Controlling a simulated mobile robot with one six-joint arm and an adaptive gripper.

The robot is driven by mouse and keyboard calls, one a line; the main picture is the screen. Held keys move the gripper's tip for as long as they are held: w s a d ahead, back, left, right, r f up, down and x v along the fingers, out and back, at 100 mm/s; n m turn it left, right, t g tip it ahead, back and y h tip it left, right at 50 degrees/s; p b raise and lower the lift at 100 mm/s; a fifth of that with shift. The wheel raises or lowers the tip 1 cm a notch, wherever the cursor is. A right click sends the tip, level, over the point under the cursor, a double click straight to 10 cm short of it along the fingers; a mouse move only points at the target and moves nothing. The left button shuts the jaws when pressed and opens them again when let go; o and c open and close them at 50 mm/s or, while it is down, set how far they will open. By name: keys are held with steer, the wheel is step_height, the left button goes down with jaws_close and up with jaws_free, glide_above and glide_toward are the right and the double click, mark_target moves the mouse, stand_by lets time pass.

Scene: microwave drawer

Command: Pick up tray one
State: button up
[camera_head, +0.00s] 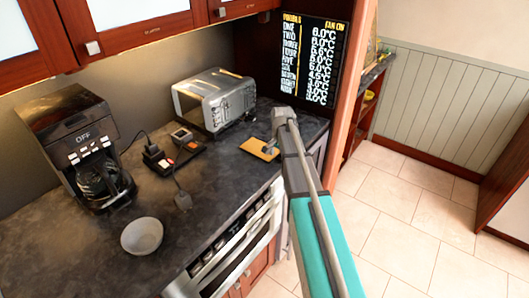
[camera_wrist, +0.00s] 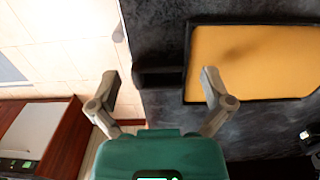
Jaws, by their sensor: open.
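A flat tray (camera_head: 262,150) with an orange-yellow inside lies on the dark counter near its front right edge. The wrist view shows the tray (camera_wrist: 262,65) closely, with a thin black rim and nothing on it. A dark tab (camera_wrist: 160,77) reaches from its left side towards the counter edge. I cannot read any label that says which tray it is. My gripper (camera_wrist: 160,79) is open and empty above the counter edge. Its fingers appear on either side of the tab, the right one overlapping the tray's left edge in the picture. In the head view my arm hides most of the gripper.
A second dark tray (camera_head: 172,165) with small items lies left of it. A toaster (camera_head: 215,100), a coffee maker (camera_head: 80,150) and a grey bowl (camera_head: 142,236) stand on the counter. A board (camera_head: 310,55) lists temperatures behind. An oven (camera_head: 240,245) is below; open floor lies right.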

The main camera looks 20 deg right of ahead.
steer(key=shift+s, duration=0.15)
steer(key=c, duration=1.3)
steer(key=shift+r, duration=0.15)
steer(key=shift+r+p, duration=0.25)
steer(key=shift+p, duration=0.2)
step_height(320, 180, up, 2)
steer(key=shift+r+p, duration=0.1)
steer(key=shift+p, duration=0.95)
steer(key=s+r+p, duration=0.1)
steer(key=r+p, duration=0.1)
steer(key=s+r+p, duration=0.2)
steer(key=s+a+r+p, duration=0.1)
steer(key=s+r+p, duration=0.1)
steer(key=shift+r+p, duration=0.35)
steer(key=s+r+p, duration=0.1)
steer(key=s, duration=0.1)
steer(key=s+a+r+p, duration=0.1)
steer(key=s, duration=0.2)
steer(key=s+r+p, duration=0.1)
steer(key=s, duration=0.2)
steer(key=shift+s+a+r, duration=0.15)
steer(key=shift+s+a, duration=0.1)
steer(key=shift+a, duration=0.05)
